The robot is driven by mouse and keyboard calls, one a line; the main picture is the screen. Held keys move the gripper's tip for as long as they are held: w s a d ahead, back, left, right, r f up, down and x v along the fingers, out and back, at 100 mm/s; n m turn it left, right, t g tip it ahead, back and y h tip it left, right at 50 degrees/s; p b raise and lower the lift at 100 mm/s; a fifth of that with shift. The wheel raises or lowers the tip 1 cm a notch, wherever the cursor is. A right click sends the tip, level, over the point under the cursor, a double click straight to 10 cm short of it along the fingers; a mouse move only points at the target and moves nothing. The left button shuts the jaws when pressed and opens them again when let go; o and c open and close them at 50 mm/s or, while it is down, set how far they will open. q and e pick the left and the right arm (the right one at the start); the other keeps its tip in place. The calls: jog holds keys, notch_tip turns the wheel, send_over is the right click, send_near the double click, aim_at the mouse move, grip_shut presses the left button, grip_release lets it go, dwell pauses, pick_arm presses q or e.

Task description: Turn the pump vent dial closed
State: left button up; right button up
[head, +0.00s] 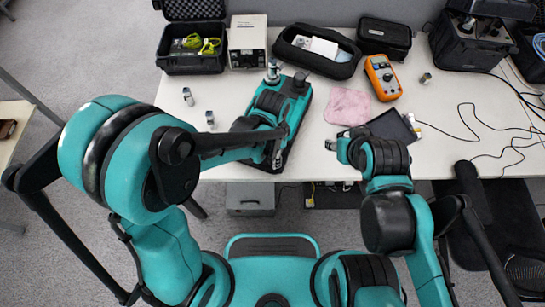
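The pump (302,90) looks like a teal and black unit on the table, left of the pink cloth, with a metal fitting (272,73) at its far end. My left arm covers much of it, and I cannot make out the vent dial. My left gripper (277,158) is over the near end of the pump; its fingers are small and partly hidden, so I cannot tell whether they are open or touching anything. My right gripper (331,145) is at the table's front edge, right of the pump and apart from it; its finger state is unclear.
A pink cloth (348,105), an orange multimeter (383,77) and a dark flat tablet (392,127) lie to the right. Small metal cylinders (188,96) stand to the left. Cases and a white instrument (247,42) line the back. Cables (485,122) cross the right side.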

pick_arm(q)
jog(key=shift+f, duration=0.4)
grip_shut()
